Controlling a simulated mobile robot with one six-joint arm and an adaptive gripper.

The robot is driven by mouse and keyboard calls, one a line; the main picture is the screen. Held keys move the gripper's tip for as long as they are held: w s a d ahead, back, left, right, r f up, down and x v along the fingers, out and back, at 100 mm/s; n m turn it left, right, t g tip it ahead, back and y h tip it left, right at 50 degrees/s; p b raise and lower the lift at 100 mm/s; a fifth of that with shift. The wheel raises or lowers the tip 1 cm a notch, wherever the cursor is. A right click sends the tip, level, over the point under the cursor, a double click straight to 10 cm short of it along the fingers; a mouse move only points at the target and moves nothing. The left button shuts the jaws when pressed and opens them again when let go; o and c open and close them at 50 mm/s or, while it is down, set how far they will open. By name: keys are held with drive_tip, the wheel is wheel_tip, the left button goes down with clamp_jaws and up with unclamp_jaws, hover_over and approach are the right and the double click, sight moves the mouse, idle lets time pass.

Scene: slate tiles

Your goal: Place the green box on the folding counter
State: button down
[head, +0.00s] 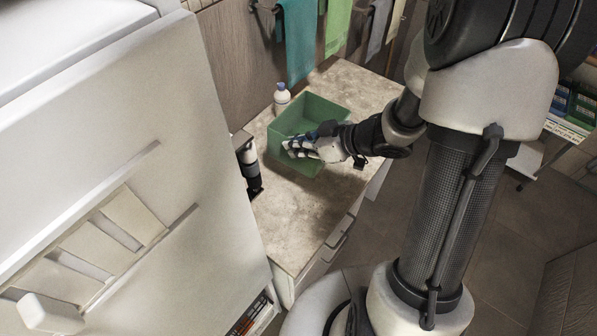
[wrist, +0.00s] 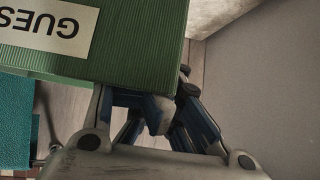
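The green box (head: 314,112) is open-topped and sits over the stone-topped counter (head: 296,222), which looks like the folding counter. I cannot tell whether its base touches the top. In the wrist view, the box (wrist: 140,40) fills the upper left, with a white label (wrist: 45,30) reading "GUES" upside down. My gripper (head: 296,147) is at the near right side of the box. In the wrist view, the fingers of my gripper (wrist: 172,108) are close together at the box's edge and look shut on it. The box hides part of the fingers.
A white bottle with a blue cap (head: 282,98) stands beside the box at the back. A black and white device (head: 248,165) is at the counter's left edge. Towels (head: 299,38) hang behind. A large white panel (head: 100,180) fills the left. The counter's front is clear.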

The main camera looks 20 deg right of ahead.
sight(297, 170)
wheel_tip(297, 170, down, 10)
drive_tip(key=b, duration=0.4)
drive_tip(key=shift+r, duration=0.1)
drive_tip(key=shift+s, duration=0.15)
drive_tip(key=c, duration=1.2)
unclamp_jaws()
